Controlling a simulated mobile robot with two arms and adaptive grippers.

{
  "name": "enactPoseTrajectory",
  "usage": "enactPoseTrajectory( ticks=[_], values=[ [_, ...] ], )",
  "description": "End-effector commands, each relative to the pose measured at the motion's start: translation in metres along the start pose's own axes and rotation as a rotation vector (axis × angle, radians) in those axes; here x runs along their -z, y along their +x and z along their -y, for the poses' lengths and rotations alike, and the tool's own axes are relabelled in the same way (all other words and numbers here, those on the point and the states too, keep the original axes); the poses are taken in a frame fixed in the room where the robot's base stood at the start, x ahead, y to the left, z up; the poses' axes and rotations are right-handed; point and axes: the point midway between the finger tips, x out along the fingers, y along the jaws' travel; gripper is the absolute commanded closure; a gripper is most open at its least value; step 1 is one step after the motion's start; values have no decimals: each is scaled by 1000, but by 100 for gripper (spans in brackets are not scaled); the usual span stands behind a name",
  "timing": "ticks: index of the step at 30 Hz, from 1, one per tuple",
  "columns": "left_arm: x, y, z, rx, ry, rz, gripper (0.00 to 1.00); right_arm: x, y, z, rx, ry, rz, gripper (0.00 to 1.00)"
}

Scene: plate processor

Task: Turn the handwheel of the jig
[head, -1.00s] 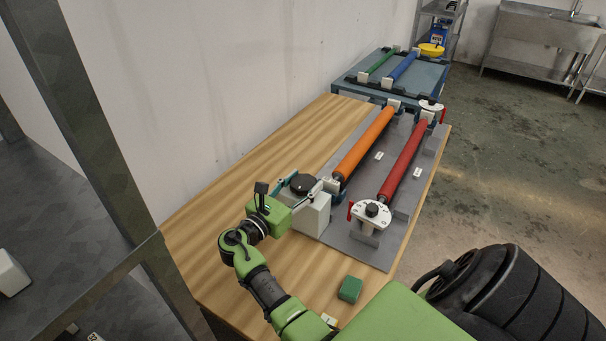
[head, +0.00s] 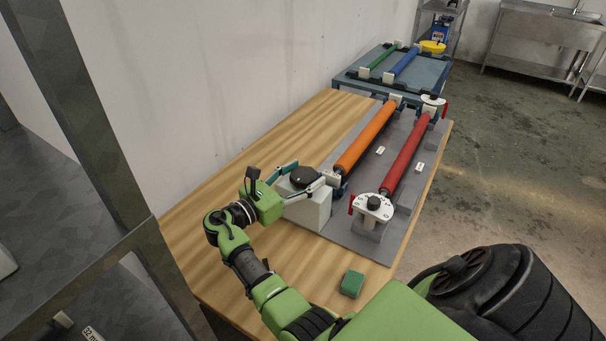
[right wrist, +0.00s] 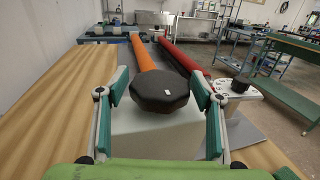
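The handwheel (head: 304,176) is a dark, faceted knob on top of a pale grey block (head: 308,210) at the near left end of the jig. It also shows in the right wrist view (right wrist: 160,91). My right gripper (head: 309,173) is open, with its teal-padded fingers spread on either side of the handwheel. In the right wrist view the right gripper (right wrist: 160,80) has a fingertip close to each side of the handwheel; I cannot tell whether they touch it. The gripper's palm is apart from the block. My left gripper is not in view.
The jig's grey plate (head: 345,232) carries an orange roller (head: 365,138) and a red roller (head: 407,155). A white disc with a dark knob (head: 373,206) stands right of the handwheel. A green block (head: 352,284) lies on the wooden table (head: 215,205). A wall borders the left side.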

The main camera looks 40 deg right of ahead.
Motion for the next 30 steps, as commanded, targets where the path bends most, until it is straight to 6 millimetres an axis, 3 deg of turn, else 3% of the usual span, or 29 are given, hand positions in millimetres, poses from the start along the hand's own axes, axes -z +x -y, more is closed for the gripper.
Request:
enactPoseTrajectory(
  ticks=[12, 24, 30],
  values=[
    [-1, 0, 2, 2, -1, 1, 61, -5, 0, 0, 0, 0, -1, 35],
    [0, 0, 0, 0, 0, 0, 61, -75, 0, 0, 1, 4, -1, 35],
    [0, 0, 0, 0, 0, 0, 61, -96, 0, 0, 0, 1, -1, 35]
  ],
)
